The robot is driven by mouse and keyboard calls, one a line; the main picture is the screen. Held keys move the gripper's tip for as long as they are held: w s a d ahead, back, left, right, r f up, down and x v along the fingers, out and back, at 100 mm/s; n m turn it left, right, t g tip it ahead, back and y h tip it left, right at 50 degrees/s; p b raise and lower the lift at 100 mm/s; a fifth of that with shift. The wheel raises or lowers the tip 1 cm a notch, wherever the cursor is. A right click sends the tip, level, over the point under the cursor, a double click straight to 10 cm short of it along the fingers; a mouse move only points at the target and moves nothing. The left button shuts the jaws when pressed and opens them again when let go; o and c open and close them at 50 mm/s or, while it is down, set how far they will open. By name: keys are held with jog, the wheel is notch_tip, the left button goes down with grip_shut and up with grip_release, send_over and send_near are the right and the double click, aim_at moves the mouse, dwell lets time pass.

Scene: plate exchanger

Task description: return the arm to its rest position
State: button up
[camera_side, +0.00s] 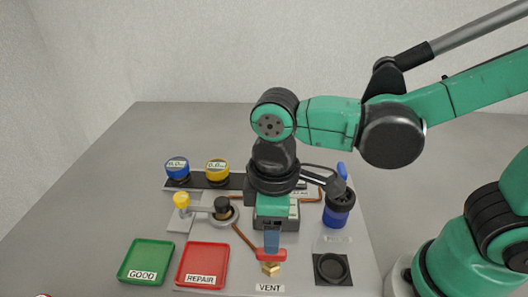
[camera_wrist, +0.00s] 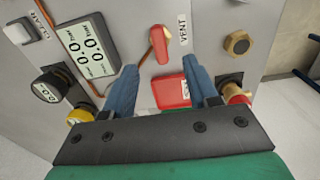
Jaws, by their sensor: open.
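My gripper (camera_side: 271,246) points down over the front of the panel in the side view, just behind the red vent handle (camera_side: 271,255). In the wrist view my gripper (camera_wrist: 160,78) shows two blue fingers spread apart with nothing between them. The red vent handle (camera_wrist: 159,45) appears beyond the fingertips, beside the VENT label (camera_wrist: 183,30). In the side view the near finger partly overlaps the handle, and I cannot tell the exact gap. My arm is bent and reaches in from the right.
A green GOOD tray (camera_side: 147,260) and a red REPAIR tray (camera_side: 202,264) lie at front left. Blue (camera_side: 177,167) and yellow (camera_side: 217,169) gauges stand behind. A blue bottle (camera_side: 338,213) stands close right of my gripper. A digital display (camera_wrist: 87,46) reads zeros.

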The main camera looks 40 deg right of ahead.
jog(key=w+d+r+m+t, duration=0.2)
jog(key=d+m+t, duration=0.1)
jog(key=d, duration=0.3)
jog(key=w+d+r+m+t, duration=0.2)
jog(key=d+m+t, duration=0.2)
jog(key=d, duration=0.3)
jog(key=shift+w+d+m, duration=0.25)
jog(key=shift+m, duration=0.65)
jog(key=shift+o, duration=0.2)
